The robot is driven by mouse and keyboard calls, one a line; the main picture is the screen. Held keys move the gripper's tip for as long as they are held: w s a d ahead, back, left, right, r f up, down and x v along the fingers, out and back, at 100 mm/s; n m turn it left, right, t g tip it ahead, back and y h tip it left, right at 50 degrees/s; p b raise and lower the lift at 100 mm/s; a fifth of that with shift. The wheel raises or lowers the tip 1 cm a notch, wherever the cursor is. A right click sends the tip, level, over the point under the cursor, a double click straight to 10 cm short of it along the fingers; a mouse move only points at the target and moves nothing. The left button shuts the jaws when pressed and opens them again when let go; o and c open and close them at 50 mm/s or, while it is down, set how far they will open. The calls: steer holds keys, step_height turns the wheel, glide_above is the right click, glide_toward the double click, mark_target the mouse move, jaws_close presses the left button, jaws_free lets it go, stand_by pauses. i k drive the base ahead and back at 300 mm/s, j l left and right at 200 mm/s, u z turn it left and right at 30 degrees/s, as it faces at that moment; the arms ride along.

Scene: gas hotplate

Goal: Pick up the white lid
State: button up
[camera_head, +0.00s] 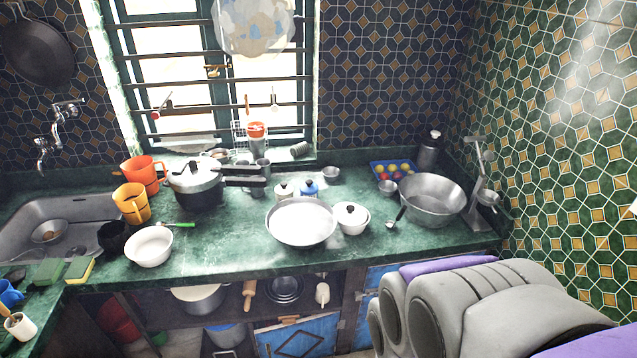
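A white lid (351,211) with a dark knob sits on a small white pot (352,228) on the green counter. The pot stands just right of a wide shallow metal pan (301,222). A ladle with a dark handle (398,216) lies to its right. Large grey and purple parts at the lower right look like my own arm. My gripper's fingers are not visible in this view.
A large metal basin (430,200) stands right of the pot, near a metal stand (480,190). A pressure cooker (195,184), orange mugs (133,203) and a white bowl (149,246) are left. The counter's front edge (350,258) below the pot is clear.

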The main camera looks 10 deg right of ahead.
mark_target(348, 214)
steer(key=i+j+z, duration=0.3)
steer(key=i, duration=0.3)
steer(key=i+j+z, duration=0.3)
steer(key=i+j, duration=0.25)
steer(key=z, duration=1)
